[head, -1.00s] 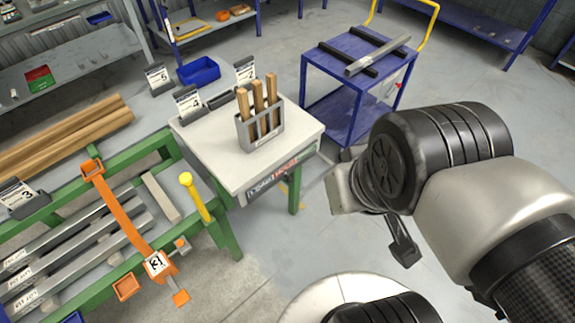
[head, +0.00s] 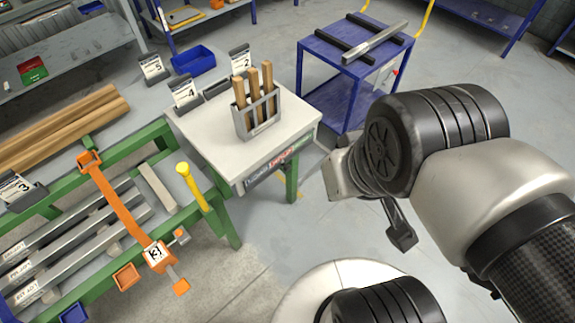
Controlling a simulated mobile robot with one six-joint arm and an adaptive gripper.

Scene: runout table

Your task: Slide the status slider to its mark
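A label strip (head: 283,160) with dark, red and green parts runs along the front edge of the white-topped table (head: 195,133). It seems to be the status slider's panel, but its lettering, the sliding piece and the mark are too small to tell apart. My gripper (head: 402,238) is mostly hidden behind my arm; one dark finger-like part shows below the wrist. It is to the right of the strip, apart from it in the picture. Whether it is open or holds anything cannot be seen.
A grey holder (head: 262,123) with wooden-handled tools stands on the white top. A green rack with metal bars, an orange arm (head: 120,210) and a yellow post (head: 191,186) is at left. A blue cart (head: 324,52) stands behind. Grey floor is clear between table and arm.

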